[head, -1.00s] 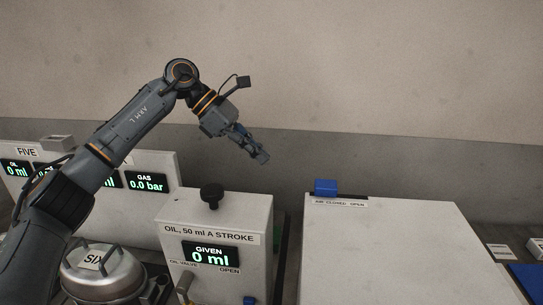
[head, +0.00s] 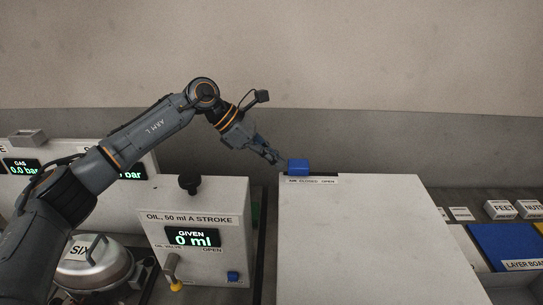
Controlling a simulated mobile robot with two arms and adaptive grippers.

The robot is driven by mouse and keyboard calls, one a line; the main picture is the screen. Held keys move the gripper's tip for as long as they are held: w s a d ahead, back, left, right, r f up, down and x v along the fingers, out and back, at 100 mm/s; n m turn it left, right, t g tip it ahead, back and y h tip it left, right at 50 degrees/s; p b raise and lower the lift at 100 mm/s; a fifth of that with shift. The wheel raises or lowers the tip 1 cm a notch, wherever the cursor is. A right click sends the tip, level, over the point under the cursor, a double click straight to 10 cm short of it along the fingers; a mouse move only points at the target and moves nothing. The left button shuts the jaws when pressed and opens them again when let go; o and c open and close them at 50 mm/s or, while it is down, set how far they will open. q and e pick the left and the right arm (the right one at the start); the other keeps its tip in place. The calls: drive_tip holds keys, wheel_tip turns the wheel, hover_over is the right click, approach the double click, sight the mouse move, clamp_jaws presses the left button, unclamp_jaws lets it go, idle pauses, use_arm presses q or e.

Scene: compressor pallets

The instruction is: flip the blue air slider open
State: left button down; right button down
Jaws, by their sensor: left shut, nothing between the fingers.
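The blue air slider (head: 299,166) is a small block on the back edge of a large white cabinet (head: 360,235). It sits toward the left end of a strip labelled AIR CLOSED OPEN (head: 311,181), nearer the CLOSED side. My left gripper (head: 281,161) comes in from the left with its fingers shut and empty. Its fingertips are just left of the slider at about its height in the picture. I cannot tell whether they touch it. My right gripper is not in view.
A white oil dispenser (head: 206,207) with a black knob (head: 190,184) reads GIVEN 0 ml, left of the cabinet. A silver canister marked SIX (head: 95,265) stands lower left. A blue layer board (head: 505,243) and labelled boxes are at right. The cabinet top is clear.

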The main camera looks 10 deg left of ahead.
sight(308, 164)
use_arm(q)
drive_tip(key=d+b, duration=0.1)
drive_tip(key=d, duration=0.2)
drive_tip(key=w+d+b, duration=0.1)
drive_tip(key=d, duration=0.2)
drive_tip(key=shift+w+d, duration=0.15)
drive_tip(key=shift+d, duration=0.15)
